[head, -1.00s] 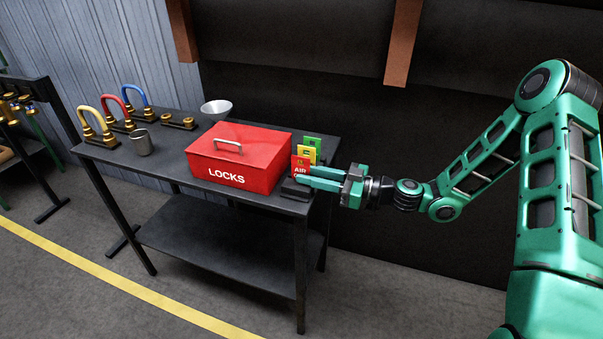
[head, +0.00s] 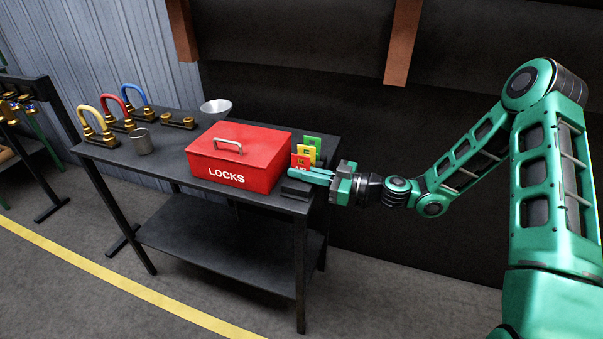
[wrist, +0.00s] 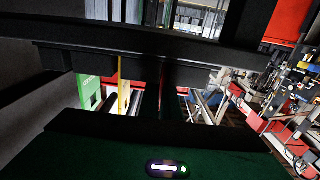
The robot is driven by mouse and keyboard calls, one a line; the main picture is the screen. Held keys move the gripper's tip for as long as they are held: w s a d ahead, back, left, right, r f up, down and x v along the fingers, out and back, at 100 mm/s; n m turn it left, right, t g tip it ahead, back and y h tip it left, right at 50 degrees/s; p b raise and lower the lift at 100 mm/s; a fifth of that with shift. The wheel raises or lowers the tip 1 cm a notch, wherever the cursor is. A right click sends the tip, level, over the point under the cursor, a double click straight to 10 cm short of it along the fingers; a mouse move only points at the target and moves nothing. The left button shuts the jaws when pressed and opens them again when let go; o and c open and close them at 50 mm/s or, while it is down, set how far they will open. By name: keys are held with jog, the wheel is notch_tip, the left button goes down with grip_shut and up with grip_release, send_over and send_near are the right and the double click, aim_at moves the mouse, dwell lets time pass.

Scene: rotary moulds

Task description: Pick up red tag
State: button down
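The red tag (head: 300,162), with white lettering, stands upright at the front of a row of tags on the right end of the table. A yellow tag (head: 304,151) and a green tag (head: 312,142) stand behind it. My gripper (head: 303,174) reaches in from the right, level, with its fingertips at the red tag. One finger crosses in front of the tag's lower part. Whether the fingers press on it cannot be told. In the wrist view the fingers are dark; the green tag (wrist: 89,91) and the yellow tag's edge (wrist: 121,88) show.
A red LOCKS box (head: 238,157) stands close to the left of the tags. A black block (head: 297,190) lies below my fingers. A metal cup (head: 142,142), a bowl (head: 216,108) and coloured padlocks (head: 113,108) stand further left on the dark table (head: 175,160).

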jog(key=shift+r, duration=0.55)
notch_tip(320, 180, up, 3)
jog(key=shift+s+a+r, duration=0.15)
jog(key=s+a+r, duration=0.6)
jog(key=s+a, duration=0.1)
jog(key=a, duration=0.1)
jog(key=shift+s+a+r, duration=0.15)
jog(key=shift+a+r, duration=0.1)
jog(key=shift+a, duration=0.05)
